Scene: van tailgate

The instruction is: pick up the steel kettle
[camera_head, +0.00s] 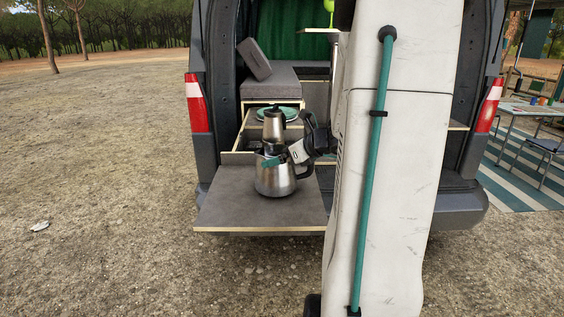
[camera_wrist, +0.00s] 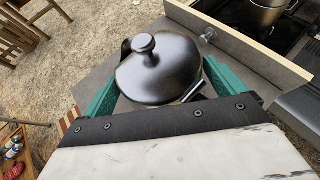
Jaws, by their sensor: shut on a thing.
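The steel kettle (camera_head: 275,181) is upright at the grey pull-out board, with its black handle towards the right. My gripper (camera_head: 272,160) reaches it from the right and is shut on its upper body. In the wrist view the dark, shiny lid and knob of the kettle (camera_wrist: 158,72) lie between the two teal fingers of my gripper (camera_wrist: 163,82). The kettle's base looks to be on or very close to the board; I cannot tell whether there is a gap.
The pull-out board (camera_head: 225,210) sticks out from the van. A steel pot (camera_head: 273,124) stands just behind the kettle, and a pot on the stove (camera_wrist: 262,12) shows in the wrist view. A grey cushion (camera_head: 254,59) leans farther back. The board's left part is clear.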

